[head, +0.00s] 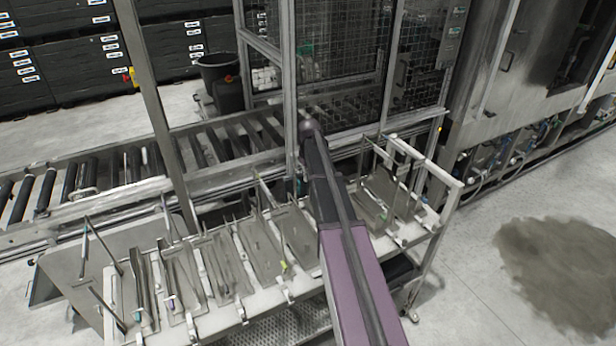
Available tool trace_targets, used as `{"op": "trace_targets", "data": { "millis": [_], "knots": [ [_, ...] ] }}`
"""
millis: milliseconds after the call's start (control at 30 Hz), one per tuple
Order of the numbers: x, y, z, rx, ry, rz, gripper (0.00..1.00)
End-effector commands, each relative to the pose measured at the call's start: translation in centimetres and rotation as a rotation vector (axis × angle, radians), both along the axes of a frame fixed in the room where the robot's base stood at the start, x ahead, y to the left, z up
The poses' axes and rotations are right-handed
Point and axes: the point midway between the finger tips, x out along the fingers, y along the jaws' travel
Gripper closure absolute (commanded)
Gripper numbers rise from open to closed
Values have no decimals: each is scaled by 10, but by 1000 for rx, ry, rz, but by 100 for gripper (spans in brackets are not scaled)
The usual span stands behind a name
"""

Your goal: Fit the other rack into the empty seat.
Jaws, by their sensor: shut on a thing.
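Several thin grey metal racks with upright rods stand in a row on a long pale cart (262,310). One rack (260,240) is near the middle of the row, and another rack (380,195) stands to the right of my arm. Further racks (180,270) stand toward the left end. My purple and dark arm reaches up across the cart and hides part of the row. My gripper cannot be made out; it seems hidden behind the arm. I cannot tell which rack is the task's other rack, nor find the empty seat.
A roller conveyor (195,150) runs behind the cart, beside a wire mesh cage (335,60). A steel machine (520,80) with hoses is at the right. A dark bin (222,85) and stacked black crates (80,65) are behind. The right floor is clear, with a dark patch (565,265).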

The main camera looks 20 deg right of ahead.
Motion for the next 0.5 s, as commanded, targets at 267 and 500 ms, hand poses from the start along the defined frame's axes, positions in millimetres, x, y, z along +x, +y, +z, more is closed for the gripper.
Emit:
{"op": "trace_targets", "data": {
  "millis": [267,500],
  "knots": [
    [0,0,-1,1,0,0,55],
    [0,0,-1,0,0,0,48]
  ]
}}
